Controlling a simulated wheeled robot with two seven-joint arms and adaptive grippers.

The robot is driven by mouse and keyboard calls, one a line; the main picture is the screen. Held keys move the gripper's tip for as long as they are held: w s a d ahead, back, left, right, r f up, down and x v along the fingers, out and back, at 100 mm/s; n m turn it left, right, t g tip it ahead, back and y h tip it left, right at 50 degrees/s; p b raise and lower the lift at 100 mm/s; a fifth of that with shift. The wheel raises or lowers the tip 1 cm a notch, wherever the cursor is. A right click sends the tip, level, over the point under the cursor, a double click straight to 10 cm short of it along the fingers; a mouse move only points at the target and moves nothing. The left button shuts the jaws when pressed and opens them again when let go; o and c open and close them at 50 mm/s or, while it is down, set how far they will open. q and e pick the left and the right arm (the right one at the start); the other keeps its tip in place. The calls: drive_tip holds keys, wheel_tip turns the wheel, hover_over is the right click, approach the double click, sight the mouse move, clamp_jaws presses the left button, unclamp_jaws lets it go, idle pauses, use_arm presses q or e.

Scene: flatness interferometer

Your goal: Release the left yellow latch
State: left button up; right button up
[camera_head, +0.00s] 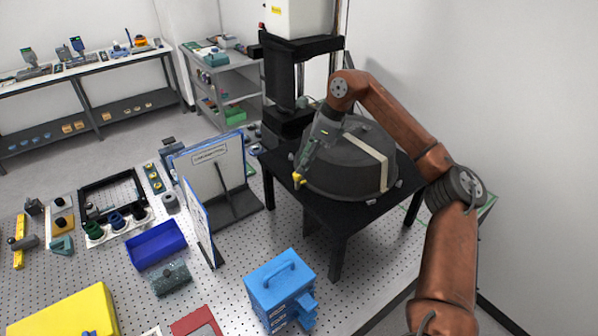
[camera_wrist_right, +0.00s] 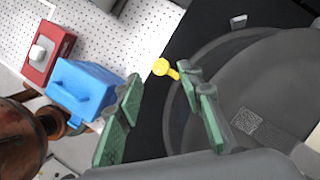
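The yellow latch (camera_head: 298,179) sits at the front left edge of a dark grey round domed cover (camera_head: 335,187). In the right wrist view the latch (camera_wrist_right: 161,67) shows as a round yellow knob with a short stem beside the dome's rim. My right gripper (camera_head: 304,163) reaches over the dome from the right and points down at the latch. In the right wrist view its green-padded fingers (camera_wrist_right: 161,95) are apart with nothing held between them. The latch lies just beyond the fingertips, nearer the right-hand finger; I cannot tell whether they touch. My left gripper is not in view.
The dome stands on a black table (camera_head: 330,229), a light strap (camera_head: 366,147) across it. A blue toolbox (camera_head: 280,285) stands in front on the perforated bench. A white panel with blue edging (camera_head: 212,175) stands left of the table. A blue bin (camera_head: 157,245) lies further left.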

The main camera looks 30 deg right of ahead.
drive_tip(key=shift+x, duration=2.25)
drive_tip(key=shift+c, duration=0.2)
clamp_jaws()
